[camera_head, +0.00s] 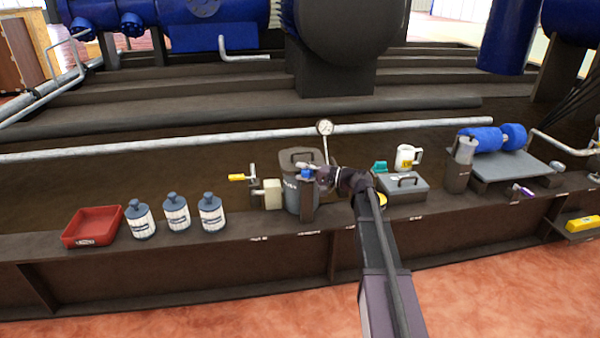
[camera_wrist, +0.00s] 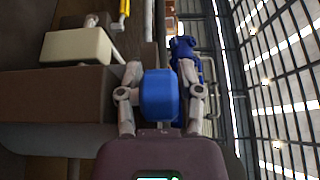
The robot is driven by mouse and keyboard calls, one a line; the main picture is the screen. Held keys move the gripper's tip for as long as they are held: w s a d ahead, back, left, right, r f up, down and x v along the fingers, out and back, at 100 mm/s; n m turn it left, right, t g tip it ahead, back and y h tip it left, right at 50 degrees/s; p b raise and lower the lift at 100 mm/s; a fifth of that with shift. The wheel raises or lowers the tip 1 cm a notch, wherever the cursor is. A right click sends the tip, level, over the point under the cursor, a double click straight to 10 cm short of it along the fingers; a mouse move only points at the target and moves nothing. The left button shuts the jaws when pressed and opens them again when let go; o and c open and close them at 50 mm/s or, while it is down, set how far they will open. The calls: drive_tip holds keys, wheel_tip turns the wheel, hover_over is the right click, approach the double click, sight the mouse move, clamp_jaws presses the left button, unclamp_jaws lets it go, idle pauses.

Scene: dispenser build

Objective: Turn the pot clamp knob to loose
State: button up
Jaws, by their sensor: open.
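The blue clamp knob (camera_wrist: 160,95) fills the middle of the wrist view. My gripper (camera_wrist: 160,88) is open, with one finger on each side of the knob. Whether the fingers touch it I cannot tell. In the head view the knob (camera_head: 306,172) is a small blue spot at the top of a dark clamp post (camera_head: 306,203). The post stands in front of the grey pot (camera_head: 291,193), which has a dark lid (camera_head: 301,157). My gripper (camera_head: 313,175) reaches the knob from the right and partly hides the pot's right side.
A beige box (camera_head: 272,194) and a yellow-handled valve (camera_head: 238,177) stand left of the pot. Several white bottles (camera_head: 176,212) and a red tray (camera_head: 92,227) are farther left. A grey lidded box (camera_head: 403,190) and a white mug (camera_head: 407,157) are to the right. A gauge (camera_head: 325,127) rises behind.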

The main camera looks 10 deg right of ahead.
drive_tip(key=shift+a, duration=0.1)
clamp_jaws()
drive_tip(key=shift+w+g, duration=0.15)
drive_tip(key=shift+g, duration=0.15)
drive_tip(key=shift+n+g+y, duration=0.6)
drive_tip(key=shift+n+g, duration=0.2)
drive_tip(key=shift+s+a+n+g+y, duration=0.1)
drive_tip(key=shift+s+n+g+y, duration=0.2)
drive_tip(key=shift+n+g, duration=0.7)
